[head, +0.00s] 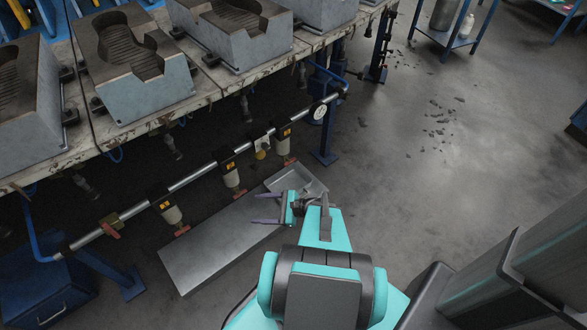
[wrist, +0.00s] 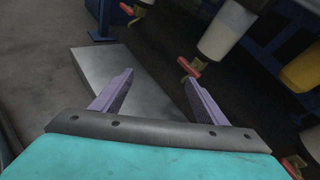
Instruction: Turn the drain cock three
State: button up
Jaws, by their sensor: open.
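Several drain cocks with red handles hang under pale filter bowls on the pipe; I cannot read their labels, so I cannot tell which is three. In the head view one is at the left (head: 182,230), one in the middle (head: 240,192), one at the right (head: 289,160). My gripper (head: 255,208) is open and empty, its purple fingers pointing left below the middle cock. In the wrist view my gripper (wrist: 160,77) has one red cock handle (wrist: 189,67) just beyond the right fingertip, apart from it as far as I can tell. Another cock (wrist: 292,165) is cut off at lower right.
A grey metal tray (head: 205,258) lies under the bowls. Open floor (head: 440,190) lies to the right.

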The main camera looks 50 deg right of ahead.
jog(key=s+d+m+t+h+b, duration=0.35)
jog(key=d+m+h, duration=0.2)
jog(key=d, duration=0.75)
jog(key=m+t+h+b, duration=0.1)
jog(key=m+t+h, duration=0.1)
jog(key=m+h, duration=0.35)
send_near(291, 163)
jog(key=s, duration=0.5)
jog(key=shift+s+a+y, duration=0.15)
jog(key=shift+s+y, duration=0.05)
jog(key=shift+y, duration=0.1)
jog(key=shift+w, duration=0.1)
jog(key=shift+w+d+b, duration=0.25)
jog(key=shift+w+d, duration=0.1)
jog(key=shift+w, duration=1.9)
jog(key=shift+w+d+b, duration=0.3)
jog(key=shift+w+d, duration=0.1)
jog(key=shift+w, duration=1.85)
jog(key=shift+w+d+b, duration=0.25)
jog(key=shift+w+d, duration=0.1)
jog(key=shift+w, duration=1.9)
jog(key=shift+c, duration=0.4)
jog(key=c, duration=1)
